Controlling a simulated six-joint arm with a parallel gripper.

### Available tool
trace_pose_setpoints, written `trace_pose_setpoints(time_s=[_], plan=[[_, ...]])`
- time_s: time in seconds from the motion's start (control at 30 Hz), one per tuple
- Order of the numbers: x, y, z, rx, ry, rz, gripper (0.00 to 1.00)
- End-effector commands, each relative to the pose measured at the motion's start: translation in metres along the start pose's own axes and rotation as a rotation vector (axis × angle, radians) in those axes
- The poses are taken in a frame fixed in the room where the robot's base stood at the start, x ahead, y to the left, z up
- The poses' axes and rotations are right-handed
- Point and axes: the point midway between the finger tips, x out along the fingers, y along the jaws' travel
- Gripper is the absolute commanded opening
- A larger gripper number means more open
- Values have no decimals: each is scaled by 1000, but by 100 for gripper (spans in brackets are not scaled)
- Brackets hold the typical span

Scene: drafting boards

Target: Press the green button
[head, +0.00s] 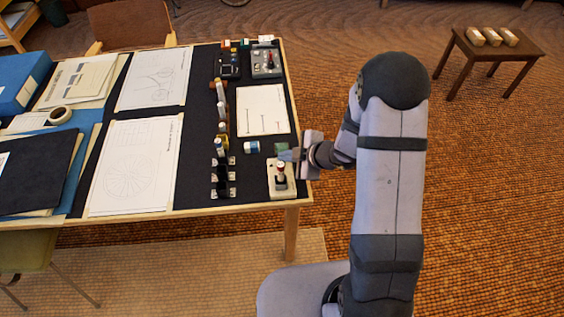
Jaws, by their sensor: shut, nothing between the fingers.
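My gripper (287,156) is at the right edge of the dark-topped table, pointing left, with its fingers shut and empty. A small green piece (281,147) shows right by the fingertips, on their far side. It may be the green button, but it is too small and partly covered to be sure, and I cannot tell whether the fingers touch it. Just in front of the gripper is a pale box (282,188) with a small upright knob (281,169) on top.
A white and blue cylinder (252,147) lies left of the gripper. A row of small items (221,115) runs along the table (202,100). Two control boxes (228,65) (267,63) stand at the back. Drawing sheets (136,165) cover the left. A stool (490,58) stands far right.

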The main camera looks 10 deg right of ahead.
Motion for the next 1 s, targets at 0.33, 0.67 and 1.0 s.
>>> trace_pose_setpoints(time_s=[0.33, 0.67, 1.0], plan=[[5, -3, 4, 0, 0, 0, 0], [5, -4, 4, 0, 0, 0, 0], [8, -5, 5, 0, 0, 0, 0]])
